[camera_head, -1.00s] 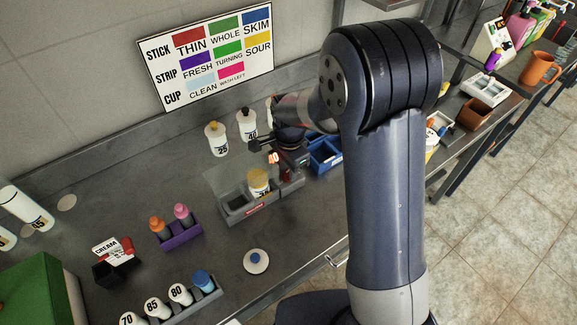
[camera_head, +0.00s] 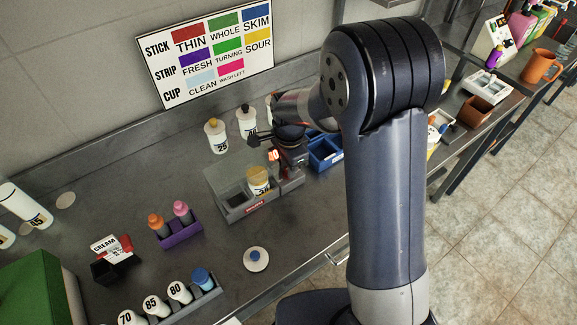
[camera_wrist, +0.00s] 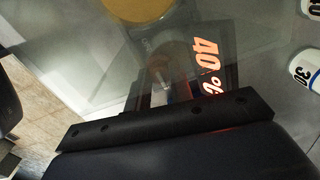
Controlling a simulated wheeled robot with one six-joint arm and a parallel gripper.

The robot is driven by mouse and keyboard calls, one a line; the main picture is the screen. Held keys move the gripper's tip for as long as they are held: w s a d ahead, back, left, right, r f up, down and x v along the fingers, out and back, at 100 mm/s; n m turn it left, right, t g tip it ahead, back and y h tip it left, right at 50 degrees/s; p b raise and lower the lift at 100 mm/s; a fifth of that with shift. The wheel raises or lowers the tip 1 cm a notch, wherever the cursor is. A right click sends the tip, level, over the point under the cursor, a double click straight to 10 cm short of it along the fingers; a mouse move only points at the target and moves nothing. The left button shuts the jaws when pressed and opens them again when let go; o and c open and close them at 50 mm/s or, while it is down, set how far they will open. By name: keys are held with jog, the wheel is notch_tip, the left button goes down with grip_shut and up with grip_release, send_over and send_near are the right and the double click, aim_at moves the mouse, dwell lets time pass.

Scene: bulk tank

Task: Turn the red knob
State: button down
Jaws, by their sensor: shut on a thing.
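My gripper (camera_head: 285,152) is over the grey machine (camera_head: 291,180) with the lit red-orange display (camera_head: 273,155) on the bench. It is shut on what seems to be the red knob on the machine's top; the arm's wrist hides nearly all of the knob in the head view. In the wrist view a small bit of red, likely the knob (camera_wrist: 181,90), shows dimly beyond the dark bar of my gripper.
White bottles (camera_head: 216,135) stand behind the machine, and a blue bin (camera_head: 325,152) is close at its right.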

jog(key=shift+m, duration=0.4)
jog(key=c, duration=1.5)
grip_release()
jog(key=shift+c, duration=0.2)
jog(key=shift+r, duration=0.1)
notch_tip(320, 180, up, 11)
jog(key=b, duration=0.1)
jog(key=shift+s+f, duration=0.15)
jog(key=shift+f, duration=0.05)
